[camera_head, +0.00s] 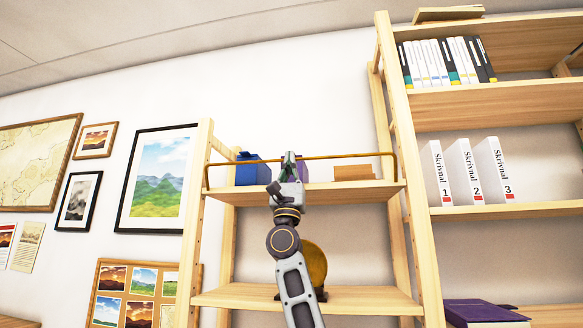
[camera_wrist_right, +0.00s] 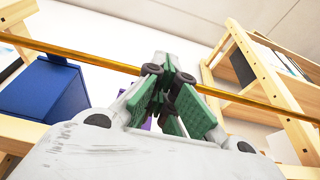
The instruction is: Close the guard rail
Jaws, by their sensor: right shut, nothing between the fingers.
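The guard rail (camera_head: 240,160) is a thin brass-coloured bar with bent ends. In the head view it runs across the front of the narrow shelf unit's upper shelf (camera_head: 240,190), above the board. It also crosses the right wrist view (camera_wrist_right: 85,57) on a slant. My right gripper (camera_head: 289,158) is shut and empty, at the middle of the rail. In the right wrist view its green-padded fingers (camera_wrist_right: 168,75) overlap the rail and hide part of it. I cannot tell whether they touch it. My left gripper is out of view.
A blue box (camera_head: 247,170), a purple item (camera_head: 302,168) and a wooden block (camera_head: 353,172) stand on the shelf behind the rail. A round golden object (camera_head: 314,265) is on the lower shelf. A taller bookcase (camera_head: 500,105) adjoins at right.

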